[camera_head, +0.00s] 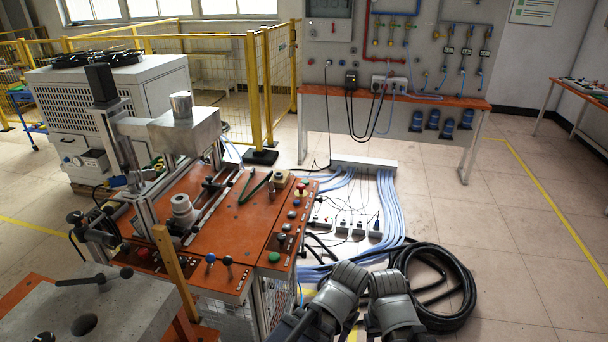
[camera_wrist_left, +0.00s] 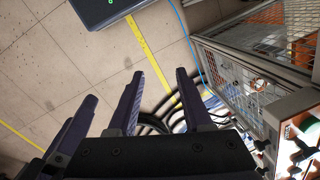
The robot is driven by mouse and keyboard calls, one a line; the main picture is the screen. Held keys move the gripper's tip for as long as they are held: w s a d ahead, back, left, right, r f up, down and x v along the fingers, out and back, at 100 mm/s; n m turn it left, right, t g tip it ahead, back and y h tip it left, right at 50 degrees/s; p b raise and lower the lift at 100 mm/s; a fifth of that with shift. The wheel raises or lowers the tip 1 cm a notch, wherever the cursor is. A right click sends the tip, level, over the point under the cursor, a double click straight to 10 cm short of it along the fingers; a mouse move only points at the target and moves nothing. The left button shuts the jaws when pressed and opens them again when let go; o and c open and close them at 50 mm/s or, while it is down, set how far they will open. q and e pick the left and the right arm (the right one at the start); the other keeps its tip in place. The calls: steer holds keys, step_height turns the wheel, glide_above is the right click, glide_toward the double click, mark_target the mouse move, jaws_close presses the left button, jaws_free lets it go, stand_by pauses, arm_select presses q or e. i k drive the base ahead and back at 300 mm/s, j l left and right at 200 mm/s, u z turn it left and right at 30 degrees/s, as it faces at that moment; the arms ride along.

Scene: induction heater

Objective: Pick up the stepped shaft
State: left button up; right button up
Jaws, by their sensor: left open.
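A pale stepped cylindrical part (camera_head: 183,211) stands upright on the orange-topped heater bench, near its left side; it looks like the stepped shaft. A shiny metal cylinder (camera_head: 181,104) stands on the grey box above the bench. My left gripper (camera_wrist_left: 160,75) is open and empty in the left wrist view, with bare floor and cables beyond its fingers. The shaft does not show clearly there. Dark finger-like parts at the left edge of that view may be my right gripper (camera_wrist_left: 58,140); its opening is unclear. In the head view only my grey arm links show, right of the bench.
The heater bench (camera_head: 150,238) carries knobs, buttons and a green-handled tool (camera_head: 255,187). A grey block with a hole (camera_head: 60,310) is at front left. A coiled black hose (camera_head: 455,290) and cables lie on the floor. Open floor is at right.

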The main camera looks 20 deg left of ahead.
mark_target(272, 190)
steer(key=i+u, duration=0.15)
steer(key=i, duration=0.45)
steer(key=i+l+u, duration=0.15)
steer(key=i, duration=0.5)
